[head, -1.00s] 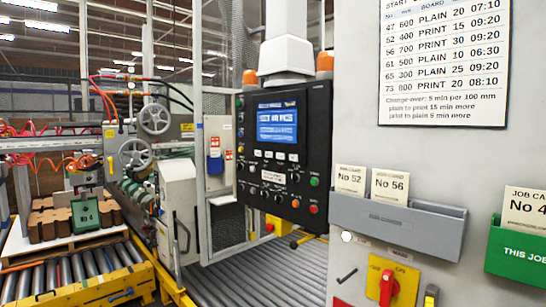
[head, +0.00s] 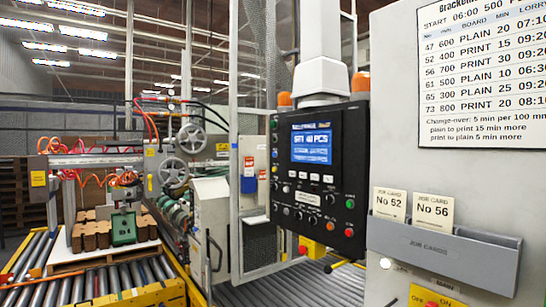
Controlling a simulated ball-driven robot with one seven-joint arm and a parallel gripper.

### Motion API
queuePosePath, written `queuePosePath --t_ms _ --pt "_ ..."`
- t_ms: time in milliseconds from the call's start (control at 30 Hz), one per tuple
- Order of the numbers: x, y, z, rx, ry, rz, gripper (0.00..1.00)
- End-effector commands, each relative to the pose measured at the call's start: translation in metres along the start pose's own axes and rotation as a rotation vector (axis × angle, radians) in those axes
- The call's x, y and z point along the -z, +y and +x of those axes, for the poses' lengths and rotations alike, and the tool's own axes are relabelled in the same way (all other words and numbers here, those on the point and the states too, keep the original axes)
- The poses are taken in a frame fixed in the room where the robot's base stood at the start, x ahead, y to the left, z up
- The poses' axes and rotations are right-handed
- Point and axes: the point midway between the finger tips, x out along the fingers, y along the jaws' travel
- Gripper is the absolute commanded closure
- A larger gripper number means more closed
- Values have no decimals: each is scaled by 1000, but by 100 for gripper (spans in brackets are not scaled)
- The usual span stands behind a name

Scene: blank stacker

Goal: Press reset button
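A black control panel (head: 317,175) with a lit blue screen (head: 311,146) hangs in the middle of the head view. Below the screen are a row of pale buttons (head: 309,176) and several darker knobs. A green button (head: 350,203) and an orange-red button (head: 349,232) sit at its lower right. The labels are too small to read, so I cannot tell which button is reset. My gripper is not in view.
A grey cabinet (head: 480,185) stands close on the right, with a card holder (head: 440,250) and a yellow switch plate (head: 430,297). A roller conveyor (head: 335,290) runs below the panel. A pallet with brown stacks and a green piece (head: 123,228) is at left.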

Motion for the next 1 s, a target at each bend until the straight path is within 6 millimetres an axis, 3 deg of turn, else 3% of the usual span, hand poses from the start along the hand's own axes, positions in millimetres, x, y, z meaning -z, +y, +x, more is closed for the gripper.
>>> queuePosePath --t_ms 67,433,1000 --pt "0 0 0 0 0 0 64" --pt "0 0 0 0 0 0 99" --pt "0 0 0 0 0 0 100"
